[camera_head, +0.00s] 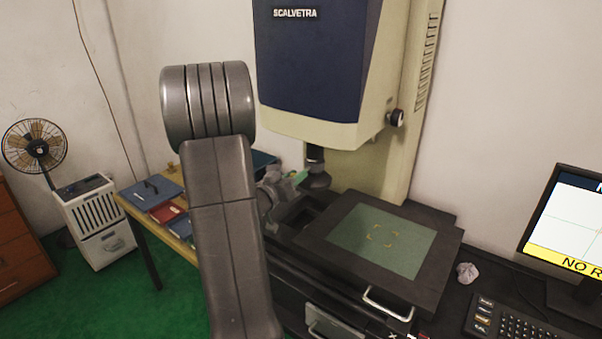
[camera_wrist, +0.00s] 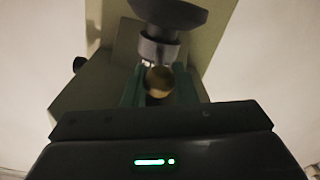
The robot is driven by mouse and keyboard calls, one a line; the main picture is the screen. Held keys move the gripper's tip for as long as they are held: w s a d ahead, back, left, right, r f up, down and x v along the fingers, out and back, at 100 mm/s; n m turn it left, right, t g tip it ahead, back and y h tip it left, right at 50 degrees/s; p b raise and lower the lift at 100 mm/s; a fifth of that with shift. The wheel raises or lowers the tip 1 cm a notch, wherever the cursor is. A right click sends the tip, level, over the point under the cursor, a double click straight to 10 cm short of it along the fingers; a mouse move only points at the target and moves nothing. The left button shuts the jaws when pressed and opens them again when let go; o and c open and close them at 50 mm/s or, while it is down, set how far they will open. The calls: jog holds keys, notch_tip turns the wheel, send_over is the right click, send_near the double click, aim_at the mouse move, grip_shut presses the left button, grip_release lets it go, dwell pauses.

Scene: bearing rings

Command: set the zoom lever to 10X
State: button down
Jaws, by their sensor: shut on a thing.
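The measuring machine's dark zoom lens (camera_head: 315,154) hangs under its blue and cream head. My gripper (camera_head: 301,178) reaches in from the left, its green fingertips beside the lower part of the lens. In the wrist view the lens barrel (camera_wrist: 158,50) is above the fingers, with small pale marks on its lower edge that are too small to read. A round brass-coloured knob, seemingly the end of the zoom lever (camera_wrist: 159,82), sits between the two fingers, and my gripper is shut on it. The lever's setting cannot be read. In the head view the lever is hidden by the fingers.
The stage with its glass plate (camera_head: 352,238) lies below and right of the lens. The machine's column (camera_head: 385,170) stands behind. A side table with folders (camera_head: 152,192) is at left.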

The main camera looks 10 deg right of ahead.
jog(key=shift+w+a+r+p, duration=0.1)
jog(key=shift+w+a+p, duration=0.3)
jog(key=shift+w, duration=0.45)
jog(key=shift+w+a+r+p, duration=0.15)
jog(key=shift+w+a, duration=0.35)
jog(key=shift+w, duration=0.4)
jog(key=shift+w+a+r+p, duration=0.1)
jog(key=shift+w+a+p, duration=0.3)
jog(key=shift+w, duration=0.45)
